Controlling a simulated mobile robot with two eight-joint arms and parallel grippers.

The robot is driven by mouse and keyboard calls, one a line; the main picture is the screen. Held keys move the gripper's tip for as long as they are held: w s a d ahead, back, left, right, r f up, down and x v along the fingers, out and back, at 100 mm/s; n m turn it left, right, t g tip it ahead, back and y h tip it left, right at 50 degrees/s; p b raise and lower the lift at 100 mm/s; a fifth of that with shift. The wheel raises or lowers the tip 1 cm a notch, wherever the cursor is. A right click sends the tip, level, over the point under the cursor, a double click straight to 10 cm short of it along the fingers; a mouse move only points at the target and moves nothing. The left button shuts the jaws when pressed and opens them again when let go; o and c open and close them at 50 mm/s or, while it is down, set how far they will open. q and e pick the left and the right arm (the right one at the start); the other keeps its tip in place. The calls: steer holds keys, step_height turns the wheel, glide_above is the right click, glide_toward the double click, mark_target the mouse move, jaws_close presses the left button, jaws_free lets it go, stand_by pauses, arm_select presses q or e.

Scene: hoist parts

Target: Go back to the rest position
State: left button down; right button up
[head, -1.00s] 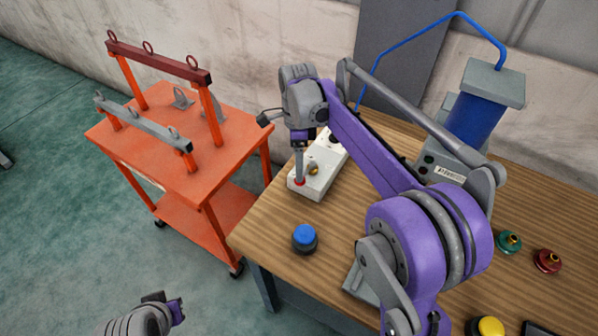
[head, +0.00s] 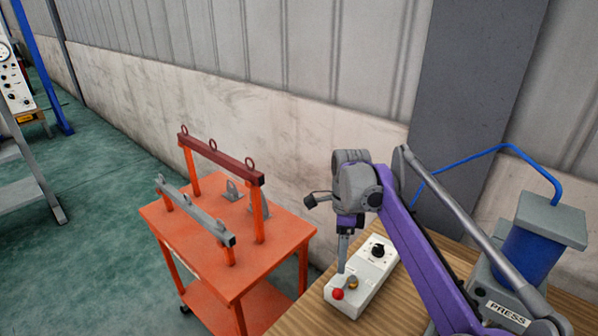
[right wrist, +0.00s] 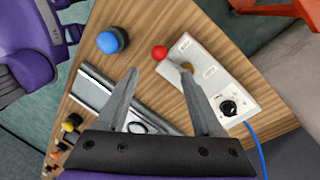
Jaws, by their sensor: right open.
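My right gripper (head: 344,256) hangs pointing down over the left end of the wooden table, close above a white control box (head: 376,268). In the right wrist view its two fingers (right wrist: 162,100) are spread apart with nothing between them. The box carries a red button (head: 337,294), a brass-coloured knob or switch (head: 352,283) and a black dial (head: 378,251). I cannot tell whether a fingertip touches the box. My left gripper is not in view.
An orange cart (head: 190,243) with red and grey lifting beams stands left of the wooden table (head: 398,300). A blue press (head: 528,251) stands at the right. A blue button (right wrist: 112,41) shows in the right wrist view. Open green floor (head: 95,215) lies at the left.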

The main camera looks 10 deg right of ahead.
steer(key=s+f+n+t, duration=0.2)
steer(key=s+f+n, duration=0.2)
steer(key=s+n, duration=0.3)
steer(key=s+f+n+t, duration=0.3)
steer(key=s+f+n, duration=0.1)
steer(key=s+n, duration=0.3)
steer(key=s+f+n+t, duration=0.2)
steer(key=s+f+n, duration=0.2)
steer(key=s+n, duration=0.3)
steer(key=shift+s+a+f+t+h, duration=0.1)
steer(key=shift+s+t+h, duration=0.05)
steer(key=shift+s, duration=0.5)
steer(key=shift+s+a+f+t+h, duration=0.1)
steer(key=shift+s+t+h, duration=0.05)
steer(key=shift+s, duration=0.45)
